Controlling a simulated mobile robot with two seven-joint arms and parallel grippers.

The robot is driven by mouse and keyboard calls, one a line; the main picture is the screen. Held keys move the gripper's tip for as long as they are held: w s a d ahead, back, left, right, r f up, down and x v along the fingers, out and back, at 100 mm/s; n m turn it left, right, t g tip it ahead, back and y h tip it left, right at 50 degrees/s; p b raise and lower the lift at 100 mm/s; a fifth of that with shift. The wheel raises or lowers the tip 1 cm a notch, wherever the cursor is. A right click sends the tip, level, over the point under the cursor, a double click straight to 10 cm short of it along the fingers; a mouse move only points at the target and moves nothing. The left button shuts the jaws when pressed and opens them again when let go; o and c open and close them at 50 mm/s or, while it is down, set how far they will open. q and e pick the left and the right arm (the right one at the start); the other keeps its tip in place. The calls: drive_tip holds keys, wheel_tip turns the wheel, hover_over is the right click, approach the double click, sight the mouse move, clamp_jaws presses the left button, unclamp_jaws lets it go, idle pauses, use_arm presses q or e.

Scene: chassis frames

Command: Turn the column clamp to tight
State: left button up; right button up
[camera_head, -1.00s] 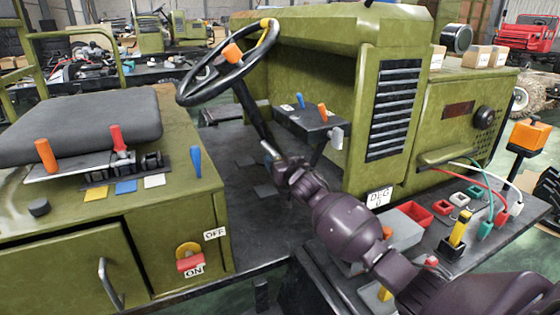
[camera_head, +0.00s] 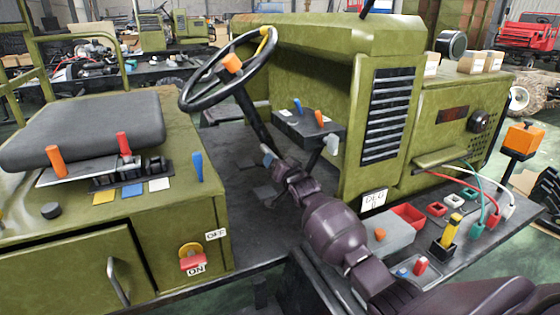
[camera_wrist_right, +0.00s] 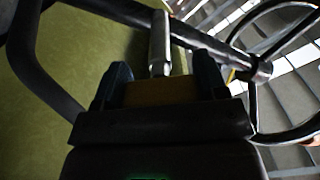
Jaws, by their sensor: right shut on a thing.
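The steering column (camera_head: 255,118) slopes down from the black steering wheel (camera_head: 228,68). The column clamp shows as a small pale lever (camera_head: 268,153) low on the column. My right gripper (camera_head: 268,164) is at this lever, at the end of my dark purple arm; its fingers are small and partly hidden by the wrist. In the right wrist view the silver lever (camera_wrist_right: 160,42) points in between my two dark fingers (camera_wrist_right: 160,78), which are shut on it. Tight or loose marks are not visible. My left gripper is not in view.
A small panel (camera_head: 300,122) with blue and orange levers stands right of the column. The seat (camera_head: 85,130) and lever box are on the left. A grey box (camera_head: 385,236) and red trays lie close to my right arm. Wheel rim and column crowd the wrist view.

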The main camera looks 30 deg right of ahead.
drive_tip(key=shift+r+m+p, duration=0.15)
drive_tip(key=shift+m+p, duration=0.2)
drive_tip(key=shift+m, duration=0.65)
drive_tip(key=shift+m+p, duration=0.3)
drive_tip(key=shift+m, duration=1.1)
drive_tip(key=m+p, duration=0.1)
drive_tip(key=m, duration=0.3)
drive_tip(key=shift+f, duration=0.2)
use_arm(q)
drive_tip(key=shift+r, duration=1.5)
use_arm(e)
drive_tip(key=shift+m, duration=1.6)
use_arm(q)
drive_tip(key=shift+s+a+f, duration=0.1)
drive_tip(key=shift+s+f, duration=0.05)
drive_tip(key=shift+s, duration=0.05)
use_arm(e)
drive_tip(key=o, duration=0.9)
drive_tip(key=shift+o, duration=0.2)
